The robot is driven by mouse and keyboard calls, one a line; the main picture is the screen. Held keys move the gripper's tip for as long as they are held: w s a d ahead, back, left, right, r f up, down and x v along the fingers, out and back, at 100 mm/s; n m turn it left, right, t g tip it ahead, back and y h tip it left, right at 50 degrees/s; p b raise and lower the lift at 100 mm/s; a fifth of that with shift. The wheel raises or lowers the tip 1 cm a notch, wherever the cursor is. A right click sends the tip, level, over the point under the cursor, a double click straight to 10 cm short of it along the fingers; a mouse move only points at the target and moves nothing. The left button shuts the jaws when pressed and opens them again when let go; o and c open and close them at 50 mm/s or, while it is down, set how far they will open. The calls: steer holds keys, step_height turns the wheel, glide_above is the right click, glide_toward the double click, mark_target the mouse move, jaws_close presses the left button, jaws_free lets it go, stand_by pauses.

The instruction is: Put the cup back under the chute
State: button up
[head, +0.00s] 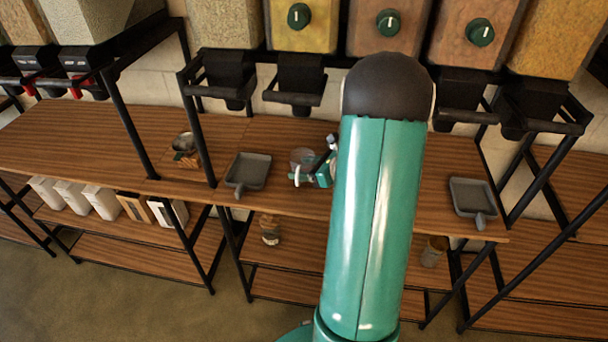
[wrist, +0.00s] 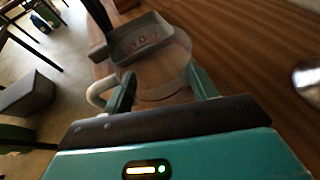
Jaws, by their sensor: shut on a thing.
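A clear cup (head: 302,157) with a white handle is held above the wooden counter, just right of a grey scoop tray. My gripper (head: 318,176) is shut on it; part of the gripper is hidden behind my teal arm. In the wrist view the cup (wrist: 160,78) sits between the two teal fingers of my gripper (wrist: 163,90), with its white handle outside the left finger. Black chutes hang under the bins: one at left (head: 228,78), one beside it (head: 299,82), and two at right (head: 462,96) (head: 543,110). My arm hides the middle of the row.
Grey scoop trays lie left (head: 248,172) and right (head: 470,198) on the counter (head: 90,135). A metal bowl on a wooden block (head: 184,148) stands further left. Black frame posts (head: 197,140) rise near the counter's front. Jars (head: 270,230) (head: 434,251) stand on the lower shelf.

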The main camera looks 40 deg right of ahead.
steer(key=shift+f, duration=1.35)
steer(key=shift+f, duration=0.15)
steer(key=o, duration=1.1)
steer(key=shift+o, duration=0.2)
